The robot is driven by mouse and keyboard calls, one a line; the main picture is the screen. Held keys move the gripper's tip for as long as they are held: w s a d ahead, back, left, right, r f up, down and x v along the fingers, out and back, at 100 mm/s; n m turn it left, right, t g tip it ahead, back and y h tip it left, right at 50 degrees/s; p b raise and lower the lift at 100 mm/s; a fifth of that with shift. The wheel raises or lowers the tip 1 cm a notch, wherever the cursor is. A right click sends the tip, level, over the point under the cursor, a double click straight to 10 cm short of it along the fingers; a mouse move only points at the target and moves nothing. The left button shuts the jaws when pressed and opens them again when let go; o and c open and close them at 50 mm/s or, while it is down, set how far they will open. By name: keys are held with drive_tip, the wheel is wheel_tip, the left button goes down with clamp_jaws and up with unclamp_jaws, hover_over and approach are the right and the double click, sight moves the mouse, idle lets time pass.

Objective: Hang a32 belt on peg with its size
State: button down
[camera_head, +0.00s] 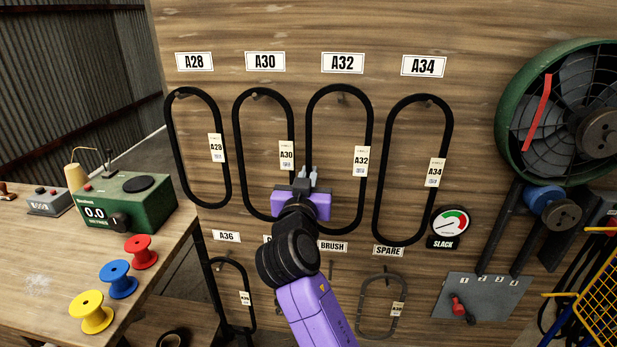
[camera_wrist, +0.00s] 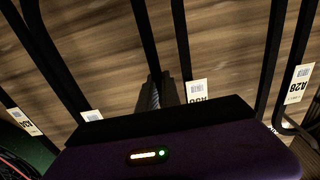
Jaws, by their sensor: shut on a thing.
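The black A32 belt (camera_head: 340,87) is a long upright loop under the A32 sign (camera_head: 342,62), with a white A32 tag (camera_head: 361,161) on its right strand. Its top arches slightly above the A32 peg (camera_head: 342,99), which shows inside the loop. Whether belt and peg touch is unclear. My purple gripper (camera_head: 308,174) is at the lower left of this loop, shut on its left strand. In the wrist view, that strand (camera_wrist: 146,40) runs down between my dark fingers (camera_wrist: 157,92). The fingers hide the grasp itself.
The A30 belt (camera_head: 236,130) hangs close to the left of my gripper, with the A28 belt (camera_head: 170,135) beyond it. The A34 belt (camera_head: 449,125) hangs to the right. Smaller belts hang below. A green fan (camera_head: 510,140) and slack gauge (camera_head: 450,222) are at right.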

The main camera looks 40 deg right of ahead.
drive_tip(key=shift+x, duration=0.9)
drive_tip(key=shift+f+b, duration=0.7)
drive_tip(key=shift+b, duration=0.3)
drive_tip(key=c, duration=1.5)
unclamp_jaws()
drive_tip(key=shift+a, duration=0.1)
drive_tip(key=shift+b+v, duration=0.75)
drive_tip(key=shift+v, duration=3.15)
drive_tip(key=shift+b+v, duration=0.95)
drive_tip(key=shift+v, duration=4)
